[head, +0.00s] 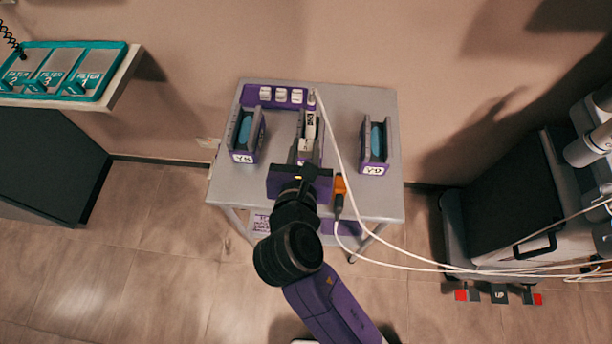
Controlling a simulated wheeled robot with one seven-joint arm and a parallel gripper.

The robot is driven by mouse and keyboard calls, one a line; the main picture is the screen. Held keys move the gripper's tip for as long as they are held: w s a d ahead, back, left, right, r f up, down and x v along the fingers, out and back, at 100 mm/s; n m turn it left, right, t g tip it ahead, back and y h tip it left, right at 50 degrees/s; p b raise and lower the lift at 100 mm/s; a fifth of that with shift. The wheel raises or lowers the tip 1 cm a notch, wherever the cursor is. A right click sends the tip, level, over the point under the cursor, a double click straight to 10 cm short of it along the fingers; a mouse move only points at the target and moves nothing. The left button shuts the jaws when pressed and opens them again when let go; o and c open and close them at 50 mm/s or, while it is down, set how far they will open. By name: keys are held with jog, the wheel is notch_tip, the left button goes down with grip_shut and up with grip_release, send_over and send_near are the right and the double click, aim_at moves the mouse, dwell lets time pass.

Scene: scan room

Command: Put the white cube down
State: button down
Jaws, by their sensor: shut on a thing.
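My gripper (303,158) is over the middle of the grey cart top, seen from behind and above. It is shut on a small pale block, which I take to be the white cube (304,145); the block is mostly hidden by the gripper. I cannot tell whether it touches anything below.
The grey cart (350,100) also bears a left holder (246,135) and a right holder (374,145), each with a blue item. An orange connector (340,187) and white cables (400,258) lie right.

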notch_tip(320, 180, down, 14)
jog(key=shift+r+b, duration=0.1)
jog(key=shift+b, duration=1.15)
jog(key=c, duration=1.1)
grip_release()
jog(key=shift+c, duration=0.2)
jog(key=shift+s, duration=0.15)
jog(key=v, duration=1.1)
jog(key=shift+s+r+p, duration=0.15)
jog(key=shift+s+p, duration=0.2)
jog(key=shift+p, duration=0.05)
